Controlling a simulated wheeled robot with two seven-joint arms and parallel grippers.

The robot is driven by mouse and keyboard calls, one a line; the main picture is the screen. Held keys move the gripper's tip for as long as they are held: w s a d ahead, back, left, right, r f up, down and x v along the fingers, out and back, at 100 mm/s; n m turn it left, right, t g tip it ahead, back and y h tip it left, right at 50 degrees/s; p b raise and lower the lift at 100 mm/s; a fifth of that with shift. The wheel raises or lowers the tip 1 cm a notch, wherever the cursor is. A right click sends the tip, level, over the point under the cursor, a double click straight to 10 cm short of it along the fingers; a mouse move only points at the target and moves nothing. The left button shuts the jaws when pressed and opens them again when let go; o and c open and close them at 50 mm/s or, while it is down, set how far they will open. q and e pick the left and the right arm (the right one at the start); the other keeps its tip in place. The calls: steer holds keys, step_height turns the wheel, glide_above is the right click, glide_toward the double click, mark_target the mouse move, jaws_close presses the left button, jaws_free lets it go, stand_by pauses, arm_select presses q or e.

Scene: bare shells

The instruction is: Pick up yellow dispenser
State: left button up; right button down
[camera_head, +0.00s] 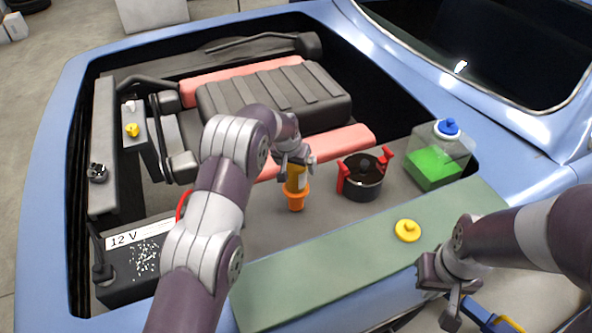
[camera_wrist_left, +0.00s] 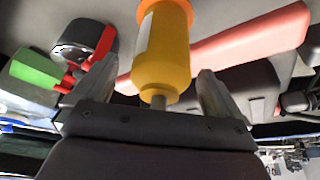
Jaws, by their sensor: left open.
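The yellow dispenser (camera_head: 297,178) stands upright in the engine bay, with a wide orange part (camera_head: 295,201) at its lower end. My left gripper (camera_head: 294,158) is at its upper end, reaching in from the left. In the left wrist view the dispenser's yellow body (camera_wrist_left: 161,62) and narrow tip lie between my two spread fingers (camera_wrist_left: 160,95), with gaps on both sides. My right gripper (camera_head: 447,285) is at the lower right, away from the dispenser; its finger opening is unclear.
A black cap with red handles (camera_head: 362,178) stands right of the dispenser. A green-filled tank with a blue lid (camera_head: 438,158) is farther right. A yellow cap (camera_head: 407,230) lies on the green front panel (camera_head: 330,262). A 12 V battery (camera_head: 135,262) is at left.

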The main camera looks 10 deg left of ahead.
arm_select(q)
steer(key=shift+w+a+f, duration=0.1)
steer(key=shift+w+f, duration=0.1)
steer(key=shift+s+r, duration=0.1)
steer(key=c, duration=1.4)
jaws_close()
